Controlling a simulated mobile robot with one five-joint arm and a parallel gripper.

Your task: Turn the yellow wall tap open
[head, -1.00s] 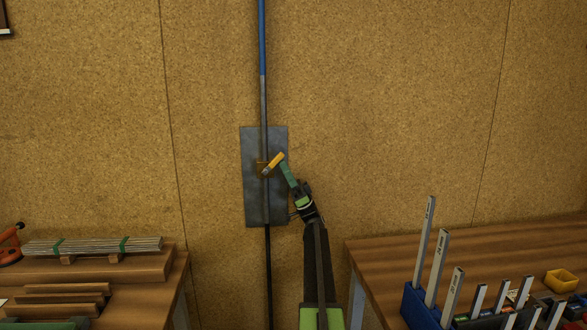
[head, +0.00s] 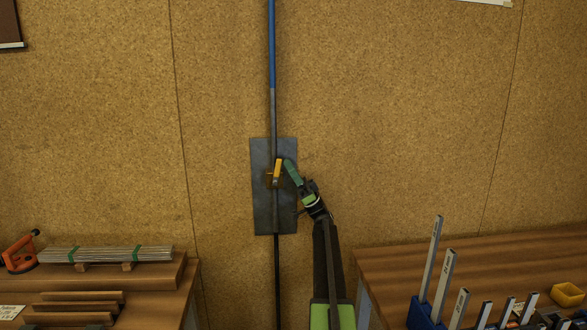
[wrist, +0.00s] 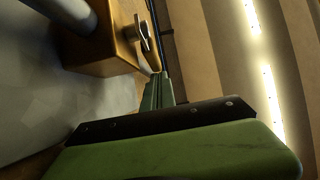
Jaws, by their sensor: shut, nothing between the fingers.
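The yellow tap handle (head: 278,168) is on the pipe in front of a grey wall plate (head: 262,210). The handle stands nearly upright, its top end close to the pipe. My gripper (head: 287,166) is shut and empty, its green fingers against or just beside the right side of the handle's top; I cannot tell if they touch. In the wrist view the orange-yellow tap body (wrist: 100,52) with a metal fitting (wrist: 143,32) is just beyond my green fingertips (wrist: 157,80). The far tip of the handle is not clear there.
A wooden bench with bundled metal strips (head: 105,254) and an orange clamp (head: 20,254) is at left. A bench at right (head: 450,264) holds upright clamps in a blue rack (head: 425,315) and a yellow bin (head: 567,294). The wall around the plate is clear.

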